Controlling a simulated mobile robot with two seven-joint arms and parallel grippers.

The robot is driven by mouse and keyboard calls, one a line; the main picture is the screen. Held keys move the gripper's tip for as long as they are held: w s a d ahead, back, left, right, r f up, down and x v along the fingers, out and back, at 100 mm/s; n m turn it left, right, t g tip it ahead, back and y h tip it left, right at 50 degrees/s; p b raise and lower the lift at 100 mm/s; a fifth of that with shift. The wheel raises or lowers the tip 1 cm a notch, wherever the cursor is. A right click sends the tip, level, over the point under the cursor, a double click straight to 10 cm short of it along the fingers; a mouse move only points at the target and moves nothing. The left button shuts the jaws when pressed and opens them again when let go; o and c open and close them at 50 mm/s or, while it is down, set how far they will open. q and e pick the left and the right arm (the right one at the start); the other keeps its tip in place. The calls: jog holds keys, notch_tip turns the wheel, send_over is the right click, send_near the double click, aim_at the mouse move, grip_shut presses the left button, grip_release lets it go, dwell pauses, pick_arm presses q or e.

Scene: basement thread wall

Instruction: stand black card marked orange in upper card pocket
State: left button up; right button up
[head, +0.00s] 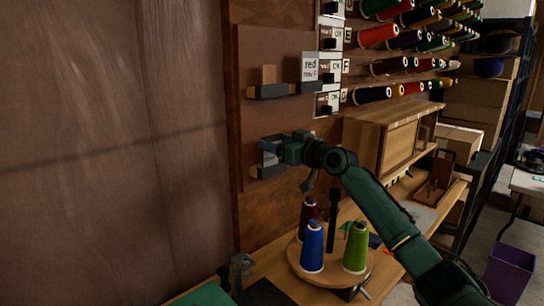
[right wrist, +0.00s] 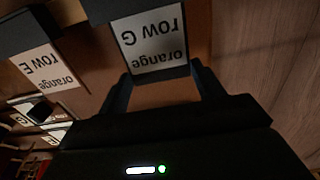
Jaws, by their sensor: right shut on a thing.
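My right gripper (head: 274,141) is at the lower card pocket (head: 268,172) on the wall board. It is shut on the top of a dark card (head: 269,158) with a pale label. In the right wrist view this card (right wrist: 150,45) reads "orange row G" upside down, between my fingers (right wrist: 163,92). It stands in front of or in the lower pocket; I cannot tell how deep. A second card (right wrist: 48,68), "orange row E", is beside it in that view.
Below my right arm, a round wooden stand (head: 330,270) holds a blue cone (head: 313,247), a green cone (head: 355,248) and a dark red one (head: 307,215). A wooden cabinet (head: 400,140) and thread racks are to the right. The wall left of the board is bare.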

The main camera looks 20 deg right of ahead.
notch_tip(320, 180, up, 5)
jog(key=p, duration=0.3)
dwell(0.4)
jog(key=shift+f, duration=0.1)
dwell(0.4)
